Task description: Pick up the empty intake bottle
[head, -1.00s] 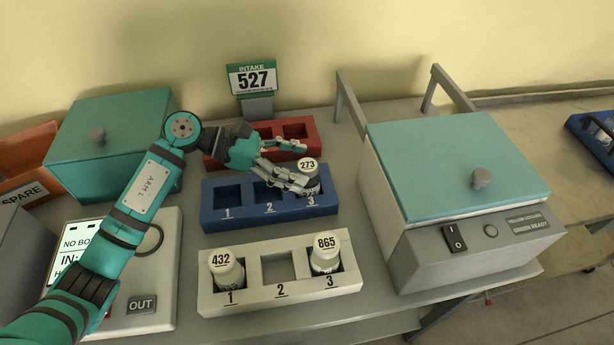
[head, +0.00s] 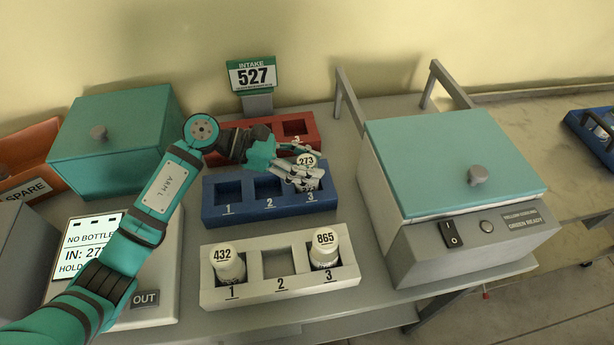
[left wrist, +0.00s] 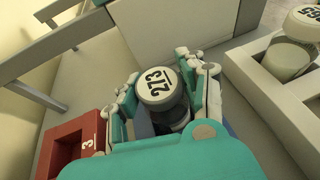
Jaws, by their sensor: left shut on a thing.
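The bottle marked 273 (head: 306,160) has a white cap and is at slot 3 of the blue rack (head: 240,218). My left gripper (head: 306,178) is shut on it, with its fingers around the bottle. In the left wrist view the 273 cap (left wrist: 157,86) shows between the two fingertips (left wrist: 160,92), with a darker body below it. The fingers hide much of the bottle, and I cannot tell whether it is clear of the slot. The intake sign (head: 251,74) reads 527. My right gripper is not in view.
A white rack (head: 278,295) in front holds bottle 432 (head: 227,263) and bottle 865 (head: 324,250); its middle slot is empty. A red rack (head: 300,126) stands behind. A teal-lidded machine (head: 450,165) stands close on the right, a teal box (head: 115,140) at left.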

